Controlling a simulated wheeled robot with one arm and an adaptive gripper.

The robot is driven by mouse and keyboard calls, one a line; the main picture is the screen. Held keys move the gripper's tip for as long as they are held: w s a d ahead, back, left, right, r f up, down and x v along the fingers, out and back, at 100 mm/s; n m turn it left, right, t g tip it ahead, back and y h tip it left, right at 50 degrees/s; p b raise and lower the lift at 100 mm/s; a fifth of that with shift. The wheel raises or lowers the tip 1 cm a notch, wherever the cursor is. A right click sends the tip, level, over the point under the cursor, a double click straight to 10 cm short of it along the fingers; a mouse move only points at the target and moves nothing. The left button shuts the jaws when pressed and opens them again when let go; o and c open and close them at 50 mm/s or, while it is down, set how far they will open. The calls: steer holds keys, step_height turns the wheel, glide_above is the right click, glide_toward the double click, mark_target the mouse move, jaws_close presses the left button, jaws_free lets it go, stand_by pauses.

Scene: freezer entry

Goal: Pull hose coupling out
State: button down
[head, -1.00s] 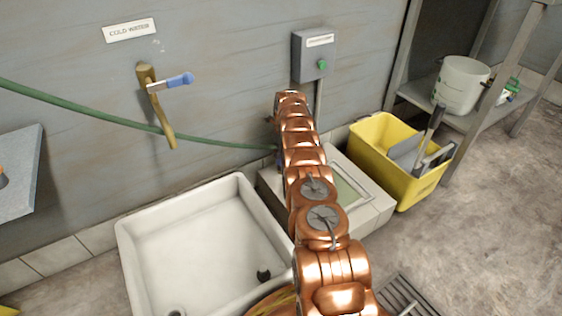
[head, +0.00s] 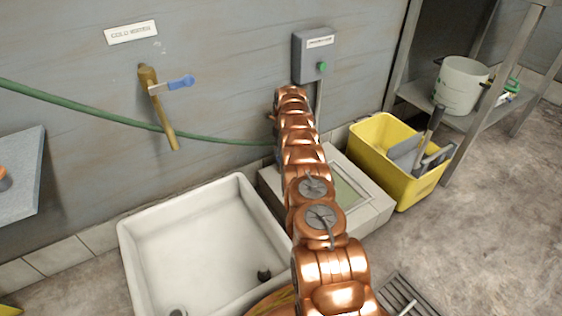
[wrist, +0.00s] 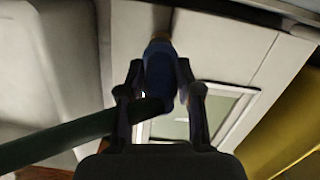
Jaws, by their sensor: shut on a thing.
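In the wrist view the blue hose coupling (wrist: 160,75) sits between the two fingers of my gripper (wrist: 160,92), which is shut on it. The dark green hose (wrist: 60,138) runs from the coupling to the lower left. In the head view the green hose (head: 90,110) crosses along the wall and passes behind my copper arm, which hides most of the coupling and the gripper.
A white sink (head: 200,245) stands left of my arm. A pale box with a window (head: 372,215) is under and right of it. A yellow bin (head: 400,185) with tools is further right. A brass tap (head: 160,115) with a blue lever and a grey switch box (head: 310,60) are on the wall.

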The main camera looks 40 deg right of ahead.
steer(key=shift+r+p, duration=0.8)
steer(key=shift+r, duration=1)
